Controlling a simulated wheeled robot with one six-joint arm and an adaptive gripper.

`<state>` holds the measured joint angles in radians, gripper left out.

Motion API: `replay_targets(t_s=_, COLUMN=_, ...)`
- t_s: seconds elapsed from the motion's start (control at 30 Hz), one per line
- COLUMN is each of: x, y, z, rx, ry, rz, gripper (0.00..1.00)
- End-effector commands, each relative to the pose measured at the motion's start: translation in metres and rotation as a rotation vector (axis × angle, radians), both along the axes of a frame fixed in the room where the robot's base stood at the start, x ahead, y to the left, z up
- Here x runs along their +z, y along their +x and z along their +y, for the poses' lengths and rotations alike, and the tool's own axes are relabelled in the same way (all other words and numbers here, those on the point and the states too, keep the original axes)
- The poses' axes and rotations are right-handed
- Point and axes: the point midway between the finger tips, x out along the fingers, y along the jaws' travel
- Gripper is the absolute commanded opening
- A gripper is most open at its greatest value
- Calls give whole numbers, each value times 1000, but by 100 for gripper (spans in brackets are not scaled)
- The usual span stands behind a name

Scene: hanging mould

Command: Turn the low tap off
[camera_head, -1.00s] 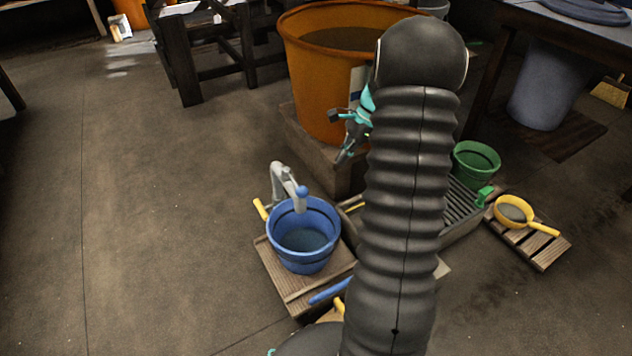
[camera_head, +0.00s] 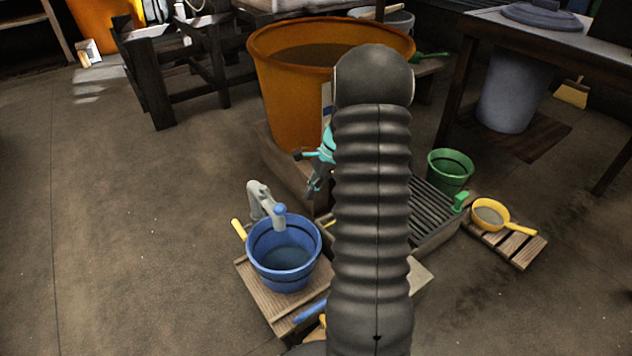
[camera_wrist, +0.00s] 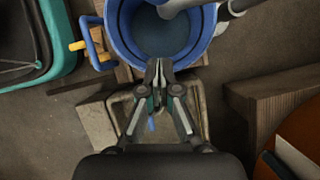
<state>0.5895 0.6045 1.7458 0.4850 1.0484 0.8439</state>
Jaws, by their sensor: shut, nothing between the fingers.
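A grey tap (camera_head: 262,200) with a blue knob stands over the blue bucket (camera_head: 284,276) in the head view. Its spout (camera_wrist: 180,6) reaches over the blue bucket (camera_wrist: 207,42) in the wrist view. I cannot see clearly whether water runs. My gripper (camera_head: 314,186) points down, to the right of the tap and above it. In the wrist view my gripper (camera_wrist: 158,68) is shut and empty, its tips near the bucket's rim in the picture. A small blue piece (camera_wrist: 151,124) shows between its finger links. My arm hides part of the middle in the head view.
A large orange tub (camera_head: 280,95) stands behind my gripper. A wooden slatted platform (camera_head: 262,298) carries the blue bucket. A green bucket (camera_head: 450,172) and a yellow pan (camera_head: 490,214) stand at the right. The floor on the left is clear.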

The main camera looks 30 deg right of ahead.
Motion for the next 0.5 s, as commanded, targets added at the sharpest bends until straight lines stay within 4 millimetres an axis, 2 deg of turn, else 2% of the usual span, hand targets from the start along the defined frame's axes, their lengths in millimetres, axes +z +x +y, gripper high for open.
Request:
replay_targets(t_s=0.03, x=-11, y=0, z=6, rx=2, ry=1, rz=2, gripper=0)
replay_targets(t_s=0.17, x=-31, y=2, z=15, rx=1, ry=1, rz=2, gripper=0)
replay_targets(t_s=0.3, x=-23, y=6, z=35, rx=3, ry=-1, rz=-1, gripper=0)
replay_targets(t_s=0.5, x=-20, y=8, z=50, rx=1, ry=-1, rz=0, gripper=0)
